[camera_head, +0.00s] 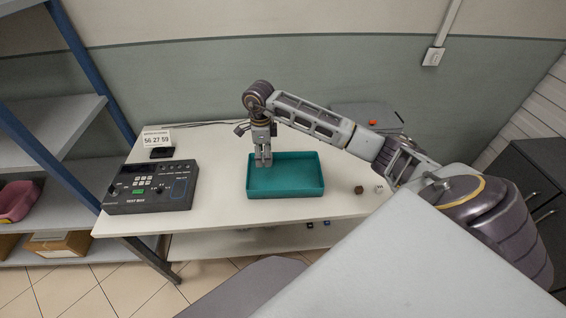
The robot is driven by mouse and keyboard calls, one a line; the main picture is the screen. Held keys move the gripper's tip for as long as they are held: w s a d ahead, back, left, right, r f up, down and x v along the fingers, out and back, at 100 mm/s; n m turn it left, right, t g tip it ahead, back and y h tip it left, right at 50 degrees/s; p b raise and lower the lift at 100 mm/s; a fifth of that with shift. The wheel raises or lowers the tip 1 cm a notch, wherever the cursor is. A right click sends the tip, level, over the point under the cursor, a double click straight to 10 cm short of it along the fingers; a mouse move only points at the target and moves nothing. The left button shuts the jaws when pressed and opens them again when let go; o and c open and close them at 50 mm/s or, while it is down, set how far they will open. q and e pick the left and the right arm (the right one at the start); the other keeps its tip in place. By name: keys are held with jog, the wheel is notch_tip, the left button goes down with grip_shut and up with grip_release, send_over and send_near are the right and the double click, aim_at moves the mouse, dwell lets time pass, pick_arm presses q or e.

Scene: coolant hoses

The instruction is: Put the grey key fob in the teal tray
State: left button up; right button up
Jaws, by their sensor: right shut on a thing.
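The teal tray (312,192) stands on the white table, and the inside that shows looks empty. My right gripper (263,164) points down over the tray's left part, near its back left corner. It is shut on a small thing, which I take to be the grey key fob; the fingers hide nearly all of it. I see no grey key fob lying elsewhere on the table. I cannot tell the exact height of the fingers above the tray floor. My left gripper is not in view.
A dark test box (151,187) lies on the table at left, with a small display (157,138) and a black object (161,153) behind it. A brown cube (359,190) and a white die (379,190) lie right of the tray. A grey case (366,116) stands behind my right arm.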

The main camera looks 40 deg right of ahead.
send_over(266, 178)
jog(key=shift+w+f, duration=0.15)
jog(key=shift+f, duration=3)
jog(key=shift+f, duration=1.85)
jog(key=shift+f, duration=0.15)
jog(key=o, duration=1)
notch_tip(266, 178, up, 12)
jog(key=shift+r, duration=0.15)
